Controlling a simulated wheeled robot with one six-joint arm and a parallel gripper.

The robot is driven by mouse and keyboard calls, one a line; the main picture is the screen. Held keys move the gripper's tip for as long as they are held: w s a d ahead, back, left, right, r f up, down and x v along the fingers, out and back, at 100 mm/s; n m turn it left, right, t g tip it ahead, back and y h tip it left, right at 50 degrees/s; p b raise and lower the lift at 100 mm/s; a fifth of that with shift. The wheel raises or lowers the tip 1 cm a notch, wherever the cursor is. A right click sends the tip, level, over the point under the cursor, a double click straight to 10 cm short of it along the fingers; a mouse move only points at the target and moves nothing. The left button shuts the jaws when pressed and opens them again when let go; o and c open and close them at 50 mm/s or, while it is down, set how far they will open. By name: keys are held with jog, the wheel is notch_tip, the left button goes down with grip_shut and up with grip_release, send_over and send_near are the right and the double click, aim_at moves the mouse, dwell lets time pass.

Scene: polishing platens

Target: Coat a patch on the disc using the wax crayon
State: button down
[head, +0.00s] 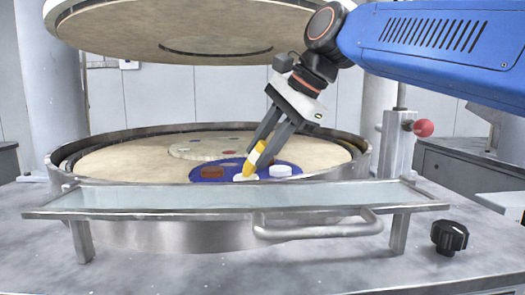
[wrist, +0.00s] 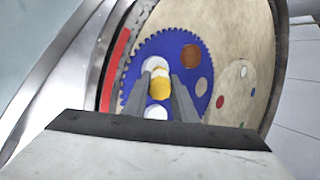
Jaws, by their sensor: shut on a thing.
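My gripper (head: 266,140) is shut on the yellow wax crayon (head: 256,159) and holds it tilted, its end pointing down. The crayon also shows in the wrist view (wrist: 159,88), between the two fingers. Its lower end is at a white disc (head: 241,178), which lies in the blue toothed carrier (head: 203,179); I cannot tell for sure whether they touch. The crayon partly hides this disc in the wrist view (wrist: 153,63). A second white disc (head: 281,170) lies to its right in the head view. A brown disc (head: 208,171) lies to the left.
The carrier lies on a beige platen (head: 120,163) inside a round metal rim (head: 352,147). A second carrier (head: 190,153) with small coloured pieces lies behind. The upper platen (head: 140,25) hangs above. A glass-topped guard (head: 160,198) with a handle (head: 320,229) stands in front.

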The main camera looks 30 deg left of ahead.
jog(key=shift+w+a, duration=0.35)
jog(key=shift+w, duration=0.25)
jog(key=shift+w+a, duration=0.3)
jog(key=shift+w, duration=0.3)
jog(key=shift+w+d+r, duration=0.1)
jog(key=shift+w+d, duration=0.1)
jog(key=shift+s+d, duration=0.45)
jog(key=shift+s, duration=0.35)
jog(key=shift+s+d, duration=0.45)
jog(key=shift+s, duration=0.4)
jog(key=shift+s+d, duration=0.45)
jog(key=shift+s, duration=0.35)
jog(key=shift+w, duration=0.1)
jog(key=shift+w+a+f, duration=0.1)
jog(key=shift+w+a, duration=0.35)
jog(key=shift+w, duration=0.3)
jog(key=shift+w+a+f, duration=0.1)
jog(key=shift+w+a, duration=0.3)
jog(key=shift+w, duration=0.3)
jog(key=shift+w+a+r, duration=0.1)
jog(key=shift+w+a, duration=0.4)
jog(key=shift+w, duration=0.4)
jog(key=shift+r, duration=0.1)
